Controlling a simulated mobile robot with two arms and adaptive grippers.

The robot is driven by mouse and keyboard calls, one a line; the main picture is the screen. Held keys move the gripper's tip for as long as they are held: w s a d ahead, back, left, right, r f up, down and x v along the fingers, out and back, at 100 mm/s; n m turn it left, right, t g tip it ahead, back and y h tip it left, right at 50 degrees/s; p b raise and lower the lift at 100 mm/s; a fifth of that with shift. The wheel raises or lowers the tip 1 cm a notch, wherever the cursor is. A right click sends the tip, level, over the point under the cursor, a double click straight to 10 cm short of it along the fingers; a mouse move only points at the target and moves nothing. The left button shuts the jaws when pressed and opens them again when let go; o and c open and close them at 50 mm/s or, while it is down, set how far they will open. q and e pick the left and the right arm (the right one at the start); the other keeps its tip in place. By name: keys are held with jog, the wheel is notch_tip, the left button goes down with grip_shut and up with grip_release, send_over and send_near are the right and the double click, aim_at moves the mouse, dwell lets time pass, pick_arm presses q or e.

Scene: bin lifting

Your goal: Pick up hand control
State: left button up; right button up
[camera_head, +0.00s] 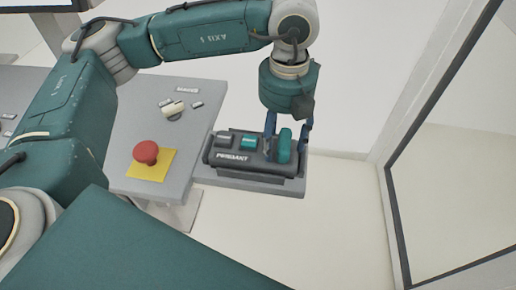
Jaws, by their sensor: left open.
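The hand control (240,158) is a dark grey unit with a grey button, a green button and an upright teal part at its right end. It lies on the shelf at the right side of the grey console. My left gripper (287,133) points down over its right end. Its blue fingers are open, one on each side of the teal part. I cannot tell whether the fingers touch it. My right gripper is not in view.
The grey console (130,120) carries a red emergency button (146,153) on a yellow plate and a selector switch (174,110). A dark-framed glass panel (392,200) stands at the right. The floor between shelf and panel is clear.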

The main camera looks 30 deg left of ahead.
pick_arm(q)
grip_shut()
jog(key=shift+r, duration=0.1)
jog(key=shift+r, duration=0.1)
